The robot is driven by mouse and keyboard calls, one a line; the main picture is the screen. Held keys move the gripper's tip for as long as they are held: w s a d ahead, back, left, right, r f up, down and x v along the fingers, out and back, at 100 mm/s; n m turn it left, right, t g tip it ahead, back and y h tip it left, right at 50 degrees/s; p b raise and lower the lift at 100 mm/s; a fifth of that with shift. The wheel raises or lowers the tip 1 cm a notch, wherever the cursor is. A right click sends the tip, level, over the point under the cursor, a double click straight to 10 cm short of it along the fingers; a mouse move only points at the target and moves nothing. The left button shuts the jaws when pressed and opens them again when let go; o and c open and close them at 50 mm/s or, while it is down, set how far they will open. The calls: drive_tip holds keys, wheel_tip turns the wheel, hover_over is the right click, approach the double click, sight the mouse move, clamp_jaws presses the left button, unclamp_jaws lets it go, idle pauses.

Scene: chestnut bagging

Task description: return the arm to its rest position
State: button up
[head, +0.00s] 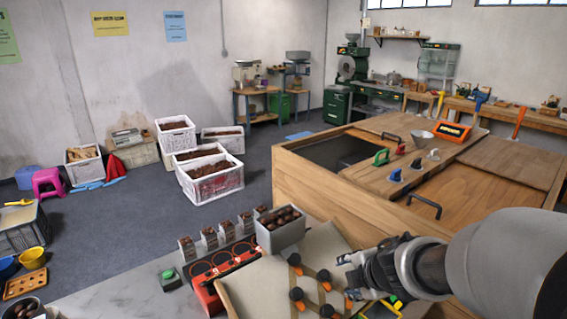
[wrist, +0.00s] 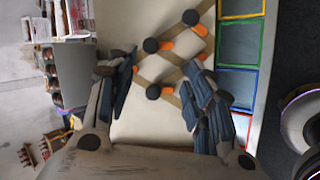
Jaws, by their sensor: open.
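My gripper (head: 350,275) is at the lower right of the head view, at the end of my arm. It is above the beige board with the wooden lattice (head: 318,284), which has black knobs and orange clips. The lattice (wrist: 175,65) shows beyond and between the fingers. Whether the fingers touch the board cannot be told.
A grey bin of chestnuts (head: 281,234) stands beside the board, near several small filled bags and a red device (head: 222,262). A large wooden cabinet (head: 310,190) stands just behind my arm. White crates (head: 213,178) stand on the floor, with open floor (head: 120,225) in front.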

drive_tip(key=d+r+m+t+h, duration=0.25)
drive_tip(key=d+r+m, duration=0.2)
drive_tip(key=r, duration=0.35)
drive_tip(key=s+d+r+m+g+h, duration=0.1)
drive_tip(key=s+d+r+m+h, duration=0.25)
drive_tip(key=s+m, duration=0.5)
drive_tip(key=s+a+f+m+g+y, duration=0.2)
drive_tip(key=s+a+m, duration=0.2)
drive_tip(key=s, duration=0.4)
drive_tip(key=s+a+f+m+g+y, duration=0.2)
drive_tip(key=s+a+m+g+y, duration=0.1)
drive_tip(key=s+a, duration=0.4)
drive_tip(key=shift+s+f+m, duration=0.35)
drive_tip(key=shift+s+m, duration=0.15)
drive_tip(key=shift+s, duration=0.3)
